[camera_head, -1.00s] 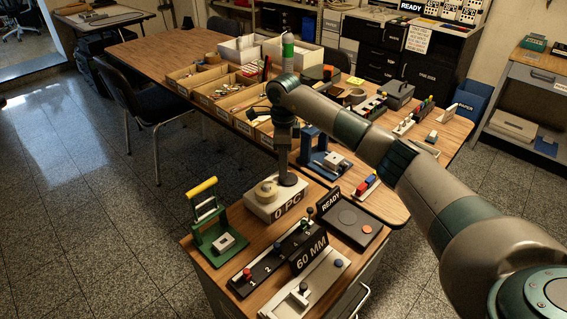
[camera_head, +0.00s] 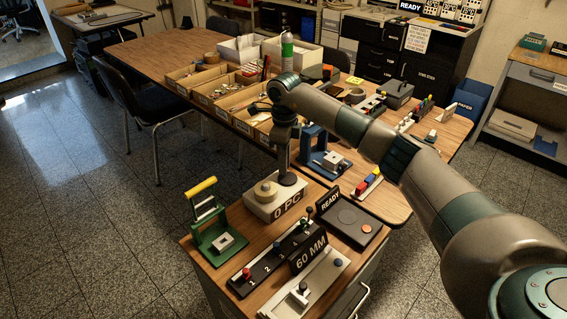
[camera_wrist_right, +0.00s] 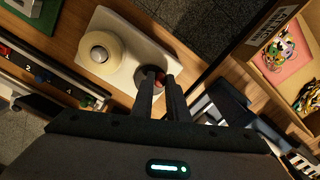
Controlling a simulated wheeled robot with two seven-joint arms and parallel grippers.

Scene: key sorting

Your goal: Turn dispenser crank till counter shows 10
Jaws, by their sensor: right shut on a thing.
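The dispenser (camera_head: 262,207) is a pale box on the near wooden cabinet top. Its front label reads "0 PC" (camera_head: 287,206). A round cream part (camera_head: 265,190) sits on its top, also seen in the wrist view (camera_wrist_right: 100,47). My right gripper (camera_head: 287,180) points down at the dispenser's right end. In the wrist view its two dark fingers (camera_wrist_right: 161,88) are shut on the crank handle (camera_wrist_right: 157,77), a small reddish-brown piece over a dark round base. The fingers hide most of the handle. My left gripper is not in view.
A green press with a yellow handle (camera_head: 201,187) stands left. A numbered black strip (camera_head: 268,258), a "60 MM" sign (camera_head: 311,254) and a "READY" pad (camera_head: 350,222) lie in front and right. A blue stand (camera_head: 311,145) and trays are behind.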

